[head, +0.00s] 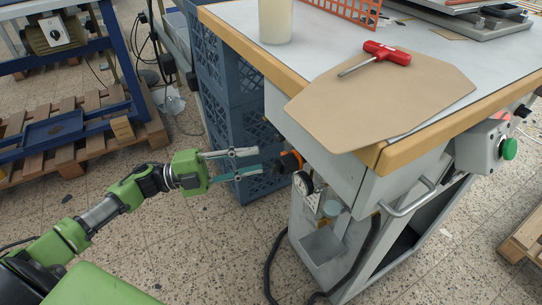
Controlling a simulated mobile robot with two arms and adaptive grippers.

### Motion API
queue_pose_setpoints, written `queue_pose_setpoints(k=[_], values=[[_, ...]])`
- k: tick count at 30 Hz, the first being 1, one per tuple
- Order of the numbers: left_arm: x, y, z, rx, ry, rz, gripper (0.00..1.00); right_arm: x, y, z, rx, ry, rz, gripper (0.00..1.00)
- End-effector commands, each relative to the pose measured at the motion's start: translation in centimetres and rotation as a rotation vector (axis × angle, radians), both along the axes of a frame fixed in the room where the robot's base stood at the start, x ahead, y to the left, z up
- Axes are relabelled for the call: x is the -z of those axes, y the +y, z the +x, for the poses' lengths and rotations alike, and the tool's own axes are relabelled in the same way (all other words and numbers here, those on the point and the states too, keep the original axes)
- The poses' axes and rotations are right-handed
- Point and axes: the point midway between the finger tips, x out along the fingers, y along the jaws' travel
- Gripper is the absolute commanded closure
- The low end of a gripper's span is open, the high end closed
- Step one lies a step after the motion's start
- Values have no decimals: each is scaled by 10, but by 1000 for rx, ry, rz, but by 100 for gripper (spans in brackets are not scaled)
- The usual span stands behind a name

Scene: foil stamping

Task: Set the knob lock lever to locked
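A small round knob-like part with orange on it (291,161) sits at the side of the workbench, under its left edge. A round dial with a white face (303,183) is just below it. I cannot make out the lock lever or its setting at this size. My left gripper (259,161) reaches in from the left at about the height of the orange part. Its two fingers are spread, with nothing seen between them, and the tips are a little left of the orange part. My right gripper is not in view.
On the bench (440,55) lie a tan board (400,105) and a red-handled screwdriver (386,54). Blue crates (228,85) stand behind my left gripper. A control box with a green button (509,148) is on the right. A black hose (278,250) hangs below.

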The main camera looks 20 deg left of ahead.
Motion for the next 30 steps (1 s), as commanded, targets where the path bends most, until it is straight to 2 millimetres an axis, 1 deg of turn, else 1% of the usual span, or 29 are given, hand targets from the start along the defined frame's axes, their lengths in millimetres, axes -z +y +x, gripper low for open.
queue_pose_setpoints(k=[1,4,9,26,30], values=[[2,8,-5,-1,4,1,75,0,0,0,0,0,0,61],[4,21,-12,-1,2,2,75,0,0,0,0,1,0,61],[5,31,-19,0,1,-1,75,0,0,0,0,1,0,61],[5,32,-19,-1,0,-2,75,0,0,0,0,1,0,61],[8,26,-11,-53,18,-28,75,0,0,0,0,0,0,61]])
